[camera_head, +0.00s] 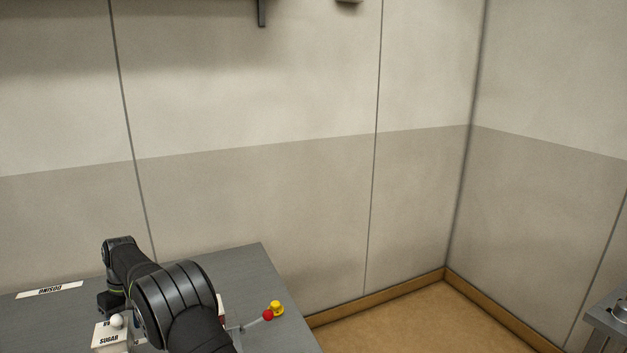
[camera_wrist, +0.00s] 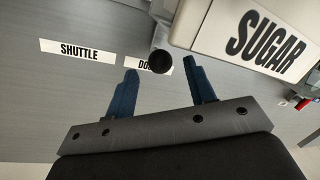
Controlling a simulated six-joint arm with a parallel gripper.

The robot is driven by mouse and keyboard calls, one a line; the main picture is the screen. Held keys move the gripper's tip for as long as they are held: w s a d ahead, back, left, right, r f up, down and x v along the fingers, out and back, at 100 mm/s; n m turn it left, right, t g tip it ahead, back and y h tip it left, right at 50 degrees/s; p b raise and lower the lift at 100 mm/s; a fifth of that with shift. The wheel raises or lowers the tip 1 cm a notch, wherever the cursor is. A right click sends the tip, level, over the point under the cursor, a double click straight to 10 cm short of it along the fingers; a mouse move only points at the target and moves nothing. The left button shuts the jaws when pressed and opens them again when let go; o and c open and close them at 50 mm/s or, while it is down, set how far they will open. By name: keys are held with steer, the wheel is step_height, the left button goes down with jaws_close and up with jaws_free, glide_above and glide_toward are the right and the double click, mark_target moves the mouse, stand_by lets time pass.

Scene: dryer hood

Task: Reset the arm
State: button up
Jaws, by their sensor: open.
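My arm (camera_head: 175,300) reaches over the grey table at the lower left of the head view. In the wrist view my gripper (camera_wrist: 162,92) has its two blue fingers spread apart, with nothing held between them. A dark round knob (camera_wrist: 160,62) shows just beyond the fingertips, apart from them. The white SUGAR box (camera_wrist: 215,25) is at the upper right of the wrist view, close to the right finger. In the head view the SUGAR box (camera_head: 108,339) stands beside my arm, with a white ball on top. The gripper's fingers are hidden in the head view.
The grey table (camera_head: 245,262) carries a DOSING label (camera_head: 50,289) and, in the wrist view, a SHUTTLE label (camera_wrist: 78,50). A red ball (camera_head: 268,315) on a rod and a yellow piece (camera_head: 277,307) are near the right edge. A metal fixture (camera_head: 612,312) stands at far right.

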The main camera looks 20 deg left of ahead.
steer(key=shift+s+f, duration=0.15)
steer(key=shift+f, duration=0.55)
steer(key=shift+s+f, duration=0.1)
steer(key=shift+f, duration=0.55)
steer(key=shift+o, duration=0.2)
steer(key=o, duration=1.1)
steer(key=shift+c, duration=0.2)
step_height(320, 180, up, 31)
steer(key=w+d+m+t+y, duration=0.2)
steer(key=t+y, duration=0.2)
steer(key=t, duration=0.2)
steer(key=s+d+f+n+t+h, duration=0.1)
steer(key=s+d+f+n+t, duration=0.25)
steer(key=s+f+n, duration=0.75)
steer(key=s+d+f+n+t+h, duration=0.15)
steer(key=s+d+f+n, duration=0.4)
steer(key=s+n, duration=0.85)
steer(key=a+x, duration=0.1)
steer(key=x, duration=1)
steer(key=shift+s+a+f+y, duration=0.3)
steer(key=shift+a+y, duration=0.05)
